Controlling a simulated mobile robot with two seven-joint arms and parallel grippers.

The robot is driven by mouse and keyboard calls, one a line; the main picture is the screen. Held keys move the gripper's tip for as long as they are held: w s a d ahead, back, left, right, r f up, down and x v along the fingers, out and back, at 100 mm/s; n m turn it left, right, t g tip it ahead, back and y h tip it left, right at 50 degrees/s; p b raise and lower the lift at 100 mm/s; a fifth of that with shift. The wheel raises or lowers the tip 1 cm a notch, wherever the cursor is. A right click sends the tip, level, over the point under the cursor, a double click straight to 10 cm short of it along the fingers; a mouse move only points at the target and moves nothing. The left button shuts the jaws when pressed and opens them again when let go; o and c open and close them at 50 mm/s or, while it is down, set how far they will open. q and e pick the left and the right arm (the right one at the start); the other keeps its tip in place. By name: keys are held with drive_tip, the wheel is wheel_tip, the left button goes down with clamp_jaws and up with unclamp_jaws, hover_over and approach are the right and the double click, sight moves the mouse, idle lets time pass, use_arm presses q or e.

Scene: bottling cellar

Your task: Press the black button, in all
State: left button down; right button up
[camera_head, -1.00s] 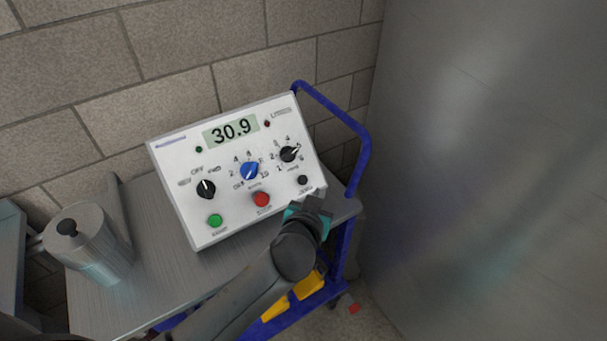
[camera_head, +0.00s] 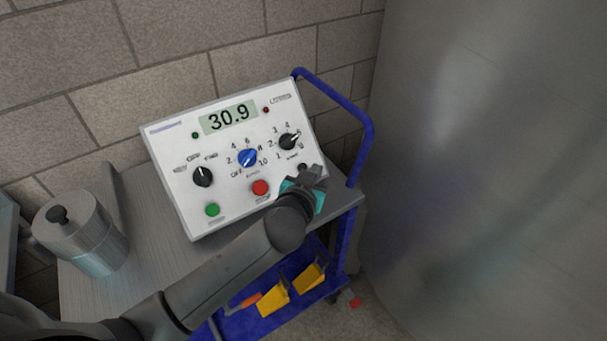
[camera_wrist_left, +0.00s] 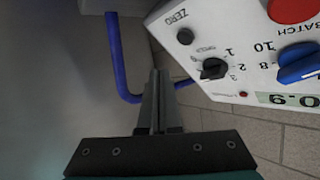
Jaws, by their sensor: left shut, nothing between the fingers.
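The white control box (camera_head: 225,190) stands tilted on the cart, its display reading 30.9. Its small black button (camera_head: 302,167) is at the lower right of the face, partly covered by my gripper in the head view. In the left wrist view the black button (camera_wrist_left: 185,36), marked ZERO, shows clear, to the right of my fingers. My left gripper (camera_head: 315,172) is shut and empty, with its tips close by the button. In the left wrist view the closed fingers (camera_wrist_left: 156,76) appear apart from the button; contact is not visible. My right gripper is not in view.
The face also has a red button (camera_head: 260,188), a green button (camera_head: 212,210), a blue knob (camera_head: 247,158) and two black knobs. A metal pot (camera_head: 85,240) stands on the cart top (camera_head: 150,265) at left. A blue handle rail (camera_head: 350,110) rises at right.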

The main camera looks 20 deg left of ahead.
sight(308, 167)
use_arm(q)
drive_tip(key=shift+w+a+f+b, duration=0.35)
drive_tip(key=shift+w+a+f, duration=0.1)
drive_tip(key=shift+a+f, duration=0.2)
drive_tip(key=shift+w+a+f+b, duration=0.35)
drive_tip(key=shift+w+a+f, duration=0.15)
drive_tip(key=shift+f, duration=0.1)
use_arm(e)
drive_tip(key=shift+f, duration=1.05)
use_arm(q)
drive_tip(key=shift+f, duration=0.1)
drive_tip(key=shift+w+a+f, duration=0.15)
drive_tip(key=shift+a+f, duration=0.05)
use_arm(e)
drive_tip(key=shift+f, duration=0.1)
